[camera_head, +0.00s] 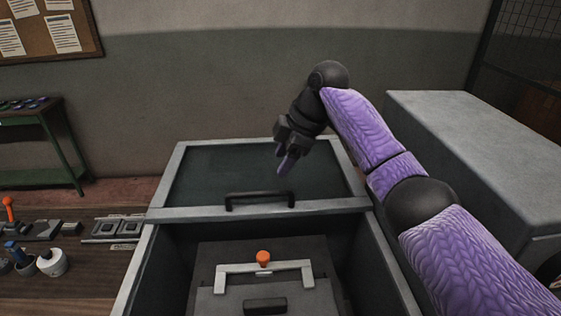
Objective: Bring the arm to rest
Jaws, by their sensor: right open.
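My right arm comes in from the lower right, with purple sleeves and black joints. Its gripper (287,162) is open and hangs over the dark panel (215,170) of the grey-framed box, pointing down. Nothing shows between the fingers. A black bar handle (259,197) stands at the near edge of the panel, below and left of the gripper and apart from it. My left gripper is not in view.
The near part of the box is open, with an orange knob (263,257), a grey bracket (222,278) and a dark handle (265,306) inside. A grey cabinet (470,140) stands right of my arm. Small tools and a white pot (53,263) sit on the wooden surface at left.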

